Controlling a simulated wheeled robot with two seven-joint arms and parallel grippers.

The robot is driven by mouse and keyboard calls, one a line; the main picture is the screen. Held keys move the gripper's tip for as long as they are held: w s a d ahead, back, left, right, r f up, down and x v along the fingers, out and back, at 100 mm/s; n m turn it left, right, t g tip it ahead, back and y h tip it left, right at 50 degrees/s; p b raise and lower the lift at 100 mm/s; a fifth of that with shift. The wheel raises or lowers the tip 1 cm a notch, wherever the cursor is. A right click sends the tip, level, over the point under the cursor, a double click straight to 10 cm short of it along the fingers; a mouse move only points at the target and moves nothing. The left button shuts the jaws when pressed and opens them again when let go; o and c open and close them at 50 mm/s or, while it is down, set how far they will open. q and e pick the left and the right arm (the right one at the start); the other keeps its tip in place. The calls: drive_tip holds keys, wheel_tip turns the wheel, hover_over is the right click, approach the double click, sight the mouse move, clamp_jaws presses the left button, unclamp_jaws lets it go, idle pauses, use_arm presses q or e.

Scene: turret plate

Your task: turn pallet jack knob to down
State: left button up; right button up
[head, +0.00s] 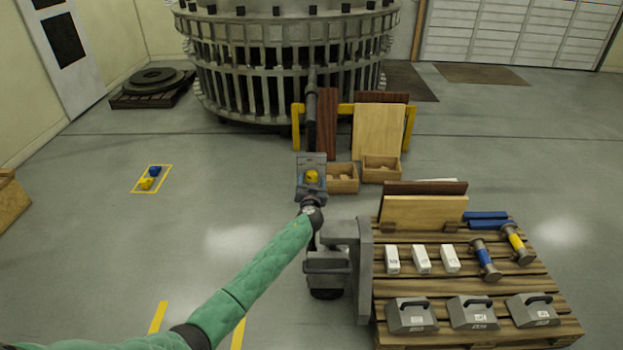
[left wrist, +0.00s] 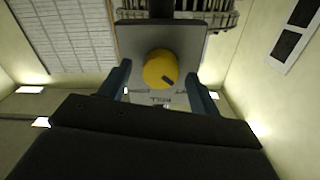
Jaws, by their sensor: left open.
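The pallet jack (head: 330,262) stands left of the loaded pallet, with its grey control head (head: 302,164) and upright handle above. A round yellow knob (head: 311,176) sits on the head's panel. In the left wrist view the knob (left wrist: 157,66) shows large, with a dark pointer mark toward its lower right. My left gripper (head: 311,193) is open and empty close to the panel. Its two blue-grey fingers stand either side of the knob in the wrist view; contact cannot be told. My right gripper is out of view.
A wooden pallet (head: 550,300) with boards, white boxes, grey weights and blue and yellow rollers is close on the right. Wooden bins (head: 380,170) and a board rack are behind the head. A large slatted turret (head: 290,60) stands at the back. The left floor is mostly clear.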

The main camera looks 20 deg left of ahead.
use_arm(q)
drive_tip(key=shift+w+a, duration=0.1)
drive_tip(key=shift+w, duration=0.25)
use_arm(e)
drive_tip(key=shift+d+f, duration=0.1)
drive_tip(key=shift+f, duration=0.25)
use_arm(q)
drive_tip(key=c, duration=1)
